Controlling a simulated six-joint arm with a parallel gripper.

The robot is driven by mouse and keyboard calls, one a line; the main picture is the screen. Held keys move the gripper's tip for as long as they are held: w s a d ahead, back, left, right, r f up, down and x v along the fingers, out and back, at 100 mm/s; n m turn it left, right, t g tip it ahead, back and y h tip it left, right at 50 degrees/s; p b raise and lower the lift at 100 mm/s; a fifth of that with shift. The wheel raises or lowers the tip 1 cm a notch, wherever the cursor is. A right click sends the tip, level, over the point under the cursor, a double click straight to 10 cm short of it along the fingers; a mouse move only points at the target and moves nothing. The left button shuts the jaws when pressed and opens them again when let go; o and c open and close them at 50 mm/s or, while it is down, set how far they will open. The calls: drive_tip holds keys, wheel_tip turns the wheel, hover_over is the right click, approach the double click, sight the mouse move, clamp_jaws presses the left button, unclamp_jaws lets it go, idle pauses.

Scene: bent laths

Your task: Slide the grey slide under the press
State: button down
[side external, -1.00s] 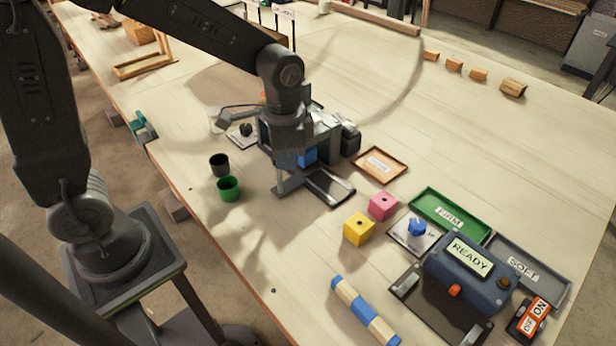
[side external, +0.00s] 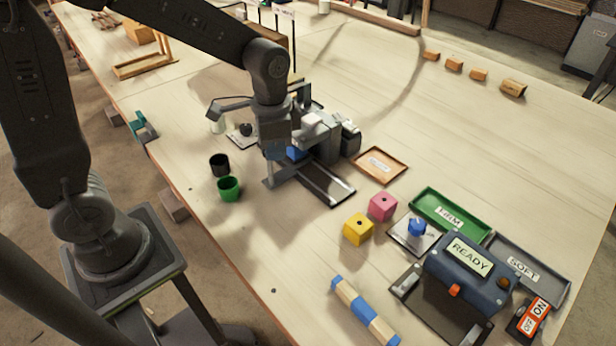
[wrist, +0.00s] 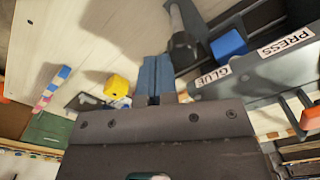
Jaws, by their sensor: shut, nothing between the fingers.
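The grey slide (side external: 271,182) sits on a dark track, with its upright post at the near side. A blue block (side external: 297,152) rides on it, partly hidden by my arm. The post (wrist: 180,38) and blue block (wrist: 228,43) also show in the wrist view. My gripper (side external: 272,158) is shut and empty, low beside the post; in the wrist view, its bluish fingers (wrist: 156,62) are just left of the post, though contact is unclear. The press (side external: 318,128) stands behind my gripper, partly hidden. Its "PRESS" label (wrist: 285,42) shows in the wrist view.
A black cup (side external: 219,165) and a green cup (side external: 229,188) stand left of the slide. The bare dark track (side external: 325,185) extends to the lower right. Pink (side external: 382,206) and yellow (side external: 359,229) cubes stand farther right. The table's front left is clear.

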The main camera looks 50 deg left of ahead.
drive_tip(key=shift+a, duration=1.3)
drive_tip(key=shift+r, duration=3)
drive_tip(key=shift+r, duration=0.1)
drive_tip(key=s+d+r+n+t, duration=0.1)
drive_tip(key=s+r+n+t, duration=0.1)
drive_tip(key=s, duration=0.4)
drive_tip(key=s+d+r+n+t, duration=0.1)
drive_tip(key=s+r+n+t, duration=0.1)
drive_tip(key=s, duration=0.4)
drive_tip(key=shift+r+n+t, duration=0.4)
drive_tip(key=shift+n+t, duration=0.4)
drive_tip(key=shift+n, duration=0.2)
